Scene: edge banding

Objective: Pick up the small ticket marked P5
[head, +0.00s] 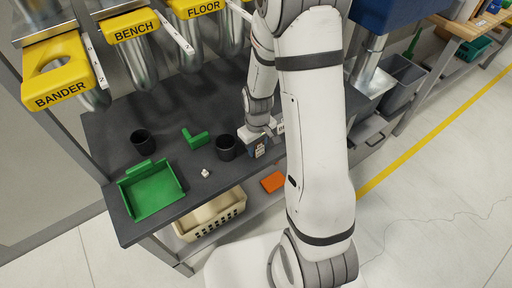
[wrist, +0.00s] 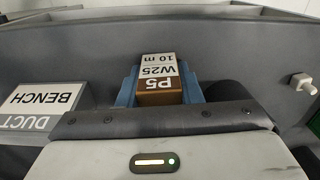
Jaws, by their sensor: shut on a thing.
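The small ticket marked P5 (wrist: 158,97) shows in the wrist view with its print upside down: "P5" on a brown band, "W25" and "10 m" on white. It sits between the blue fingers of my gripper (wrist: 160,84), which is shut on it. In the head view my gripper (head: 258,146) is low over the dark bench, right of a black cup. The ticket is too small to read there. I cannot tell whether it touches the bench.
The dark bench (head: 112,150) holds two black cups (head: 226,148) (head: 143,142), a green tray (head: 152,190), a green bracket (head: 195,137) and a small white fitting (head: 205,172). A DUCT BENCH sign (wrist: 42,108) is left in the wrist view. Yellow-labelled ducts (head: 137,27) hang behind.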

